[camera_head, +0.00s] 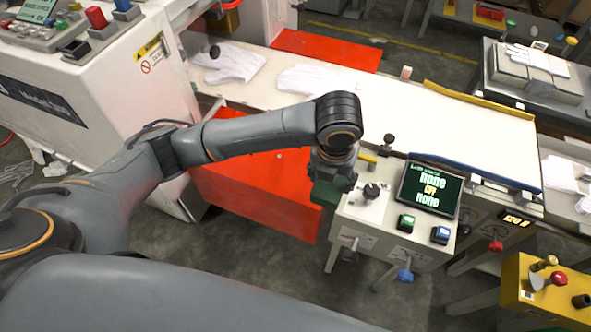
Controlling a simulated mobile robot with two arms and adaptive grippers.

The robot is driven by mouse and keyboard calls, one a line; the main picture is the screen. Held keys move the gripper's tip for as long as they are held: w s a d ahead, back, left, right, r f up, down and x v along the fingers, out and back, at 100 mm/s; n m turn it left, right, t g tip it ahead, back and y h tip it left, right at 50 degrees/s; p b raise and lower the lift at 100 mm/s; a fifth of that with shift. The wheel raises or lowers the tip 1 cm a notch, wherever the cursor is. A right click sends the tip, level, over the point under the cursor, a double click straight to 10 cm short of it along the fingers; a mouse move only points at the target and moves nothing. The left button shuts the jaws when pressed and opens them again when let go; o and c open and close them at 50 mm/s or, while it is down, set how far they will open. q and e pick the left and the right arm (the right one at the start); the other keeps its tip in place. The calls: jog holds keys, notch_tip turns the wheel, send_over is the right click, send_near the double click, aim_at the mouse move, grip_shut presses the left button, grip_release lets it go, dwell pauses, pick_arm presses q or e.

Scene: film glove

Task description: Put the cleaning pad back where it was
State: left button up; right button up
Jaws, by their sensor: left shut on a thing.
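My left arm reaches in from the left and bends down at its black wrist. My left gripper (332,180) points down beside the control box and is shut on a dark green block, which I take to be the cleaning pad (324,194). The pad is at the left edge of the control box top; I cannot tell whether it touches the box. The wrist and fingers hide part of it. My right gripper is not in view.
The control box (345,230) has a screen (428,188), knobs and buttons near the gripper. A white conveyor table (440,125) with white gloves (310,79) runs behind. A red panel (255,195) lies left of the box. A yellow box (540,295) stands lower right.

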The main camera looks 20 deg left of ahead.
pick_arm(q)
jog(key=w+a+f, duration=0.3)
jog(key=w+a+f+p, duration=0.1)
jog(key=w+a+f, duration=0.2)
jog(key=a+f, duration=0.1)
jog(key=shift+w+a, duration=0.2)
jog(key=shift+a, duration=0.05)
jog(key=shift+w+a+f, duration=0.25)
jog(key=shift+f, duration=0.25)
jog(key=f, duration=0.3)
jog(key=shift+w+a+f+p, duration=0.2)
jog(key=shift+a+f+p, duration=0.05)
jog(key=shift+f+p, duration=0.15)
jog(key=shift+f, duration=0.1)
jog(key=o, duration=1.1)
